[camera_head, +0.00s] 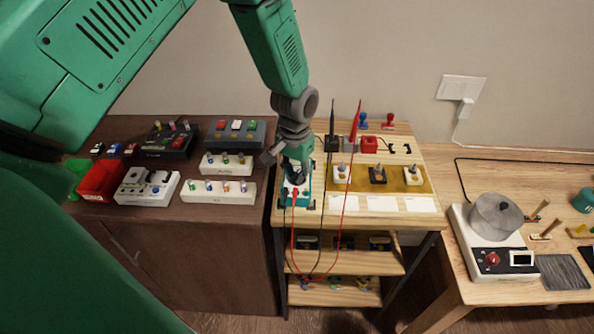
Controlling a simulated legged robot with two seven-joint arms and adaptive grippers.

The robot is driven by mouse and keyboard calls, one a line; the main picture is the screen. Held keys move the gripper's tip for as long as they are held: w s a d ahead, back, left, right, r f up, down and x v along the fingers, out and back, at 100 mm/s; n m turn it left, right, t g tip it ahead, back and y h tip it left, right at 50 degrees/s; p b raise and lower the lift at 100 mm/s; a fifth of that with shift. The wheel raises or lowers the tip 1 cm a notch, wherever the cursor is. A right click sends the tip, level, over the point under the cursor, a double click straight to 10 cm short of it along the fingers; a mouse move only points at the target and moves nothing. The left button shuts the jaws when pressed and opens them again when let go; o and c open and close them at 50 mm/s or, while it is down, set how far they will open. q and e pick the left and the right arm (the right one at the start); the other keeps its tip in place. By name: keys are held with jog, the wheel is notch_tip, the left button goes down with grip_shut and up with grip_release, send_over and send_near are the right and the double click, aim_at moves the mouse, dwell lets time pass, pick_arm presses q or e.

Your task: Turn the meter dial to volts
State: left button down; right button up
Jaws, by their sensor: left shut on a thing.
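The meter (304,196) is a small teal box with a pale face at the left side of the wooden table. Red and black leads run from it to two upright probes, a black probe (332,122) and a red probe (354,121). My left gripper (296,180) points down over the meter, shut on its dial. The gripper's fingers hide the dial, so its setting cannot be read. My right gripper is not in view.
A yellow panel with several toggle switches (378,175) sits right of the meter. A dark cabinet (170,220) with several control boxes is at left. A bench at right holds a device with a metal pot (496,216). The leads hang over the table's front.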

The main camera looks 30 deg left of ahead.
aim_at(295, 175)
pick_arm(q)
jog(key=shift+m, duration=0.5)
jog(key=shift+a, duration=0.1)
jog(key=c, duration=1.6)
grip_release()
jog(key=shift+r, duration=0.1)
jog(key=shift+w+r, duration=0.1)
jog(key=shift+r, duration=0.2)
notch_tip(295, 175, up, 11)
